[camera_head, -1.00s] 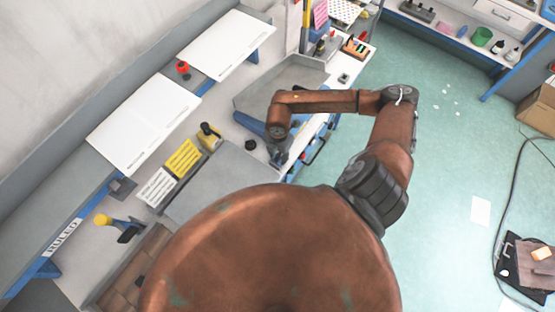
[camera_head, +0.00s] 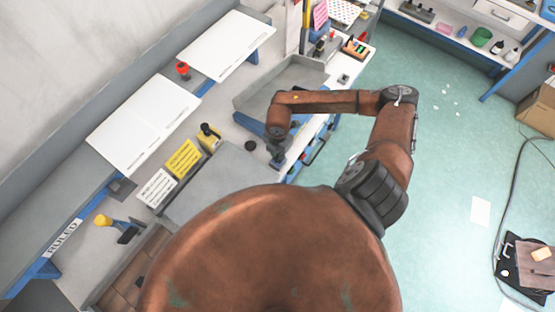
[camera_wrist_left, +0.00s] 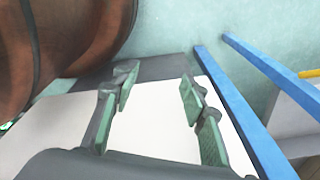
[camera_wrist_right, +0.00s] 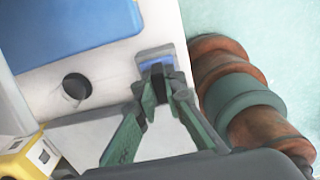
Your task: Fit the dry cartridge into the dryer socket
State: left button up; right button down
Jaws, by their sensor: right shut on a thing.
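My right gripper (camera_wrist_right: 162,92) is shut on a small dark block (camera_wrist_right: 158,76), which seems to be the dry cartridge; the fingers hide much of it. A grey and blue piece (camera_wrist_right: 153,56) shows just beyond the fingertips; I cannot tell whether it touches the block. In the head view my right gripper (camera_head: 276,156) points down at the bench's right edge, and what it holds is too small to make out. A round dark opening or cap (camera_wrist_right: 76,86), possibly the dryer socket, lies left of the gripper; it also shows in the head view (camera_head: 250,145). My left gripper (camera_wrist_left: 155,100) is open and empty above a white surface.
A yellow device with a black knob (camera_head: 209,137) stands left of the round dark thing. Yellow (camera_head: 183,158) and white (camera_head: 157,187) label cards lie beside it. A grey tray (camera_head: 285,80) sits behind my right forearm. White boards (camera_head: 143,122) line the left.

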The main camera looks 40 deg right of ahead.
jog(key=shift+r, duration=0.15)
jog(key=shift+r+p, duration=1.3)
jog(key=shift+r, duration=0.5)
jog(key=shift+r, duration=0.15)
jog(key=shift+r+p, duration=1.35)
jog(key=shift+r, duration=0.65)
